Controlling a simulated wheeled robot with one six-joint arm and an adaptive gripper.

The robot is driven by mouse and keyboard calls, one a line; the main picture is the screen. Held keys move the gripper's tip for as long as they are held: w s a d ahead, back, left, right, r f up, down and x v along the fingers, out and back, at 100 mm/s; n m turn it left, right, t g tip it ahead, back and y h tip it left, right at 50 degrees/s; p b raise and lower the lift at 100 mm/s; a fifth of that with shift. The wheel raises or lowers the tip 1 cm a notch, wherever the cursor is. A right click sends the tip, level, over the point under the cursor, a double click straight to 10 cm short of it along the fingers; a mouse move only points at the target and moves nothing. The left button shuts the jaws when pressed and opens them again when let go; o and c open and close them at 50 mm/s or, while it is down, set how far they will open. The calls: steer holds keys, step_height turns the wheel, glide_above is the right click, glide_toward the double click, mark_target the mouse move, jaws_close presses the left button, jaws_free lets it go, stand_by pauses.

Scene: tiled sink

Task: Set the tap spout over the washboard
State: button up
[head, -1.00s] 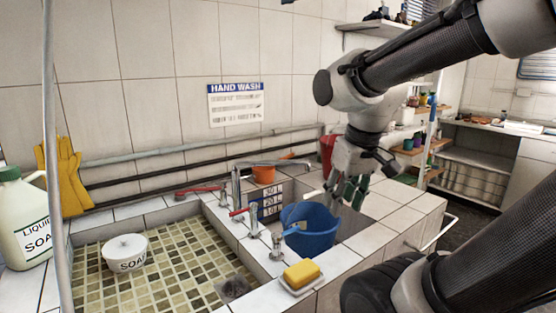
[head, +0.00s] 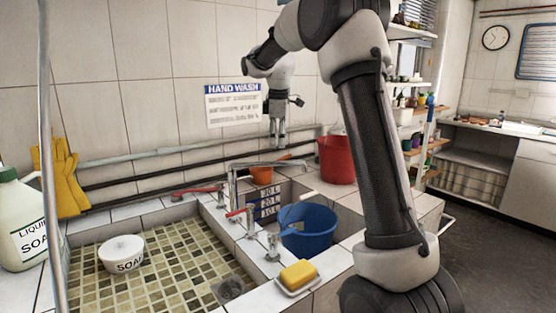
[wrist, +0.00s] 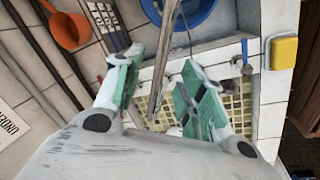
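The metal tap spout (head: 262,164) rises from the sink's middle ledge and reaches right, towards the back of the right basin. My gripper (head: 277,146) points down just above the spout in the head view. In the wrist view my gripper (wrist: 160,88) is open, with green-padded fingers apart, and the spout (wrist: 167,50) shows in the gap between them. I cannot tell how far below the fingertips it lies. The left basin has a tan checkered tile floor (head: 160,278); I cannot pick out a separate washboard.
A blue bucket (head: 308,232) stands in the right basin, with a red bucket (head: 336,160) behind. An orange scoop (wrist: 68,28) is near the wall pipes. A white soap bowl (head: 122,252) sits in the left basin.

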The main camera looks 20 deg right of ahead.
steer(key=shift+n, duration=0.7)
steer(key=x, duration=0.8)
steer(key=shift+s+f, duration=0.1)
steer(key=shift+s, duration=0.05)
jaws_close()
